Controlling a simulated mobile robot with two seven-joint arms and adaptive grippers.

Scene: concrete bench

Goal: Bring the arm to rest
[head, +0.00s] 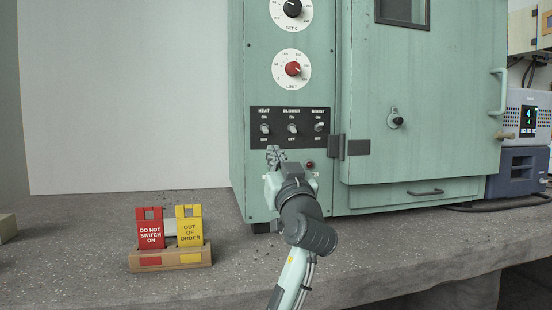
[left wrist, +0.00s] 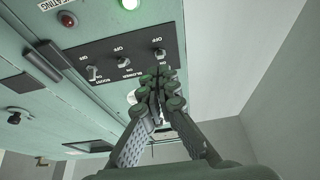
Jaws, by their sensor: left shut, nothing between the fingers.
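My left gripper (head: 273,155) is shut and empty, its fingertips just in front of the lower left of the dark switch panel (head: 281,140) on the green oven. In the left wrist view the shut fingertips (left wrist: 160,78) cover the panel part near the heat switch (left wrist: 160,53); I cannot tell whether they touch it. The panel has heat (head: 264,128), blower (head: 292,128) and boost (head: 319,127) switches. My left arm reaches up from the bottom of the head view. My right gripper is not in view.
A wooden holder (head: 170,259) with a red tag (head: 150,228) and a yellow tag (head: 190,226) stands on the bench (head: 70,270) left of my arm. The oven (head: 440,120) fills the middle, with a blue-grey device (head: 518,172) to its right. A green lamp (left wrist: 130,4) glows near the panel.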

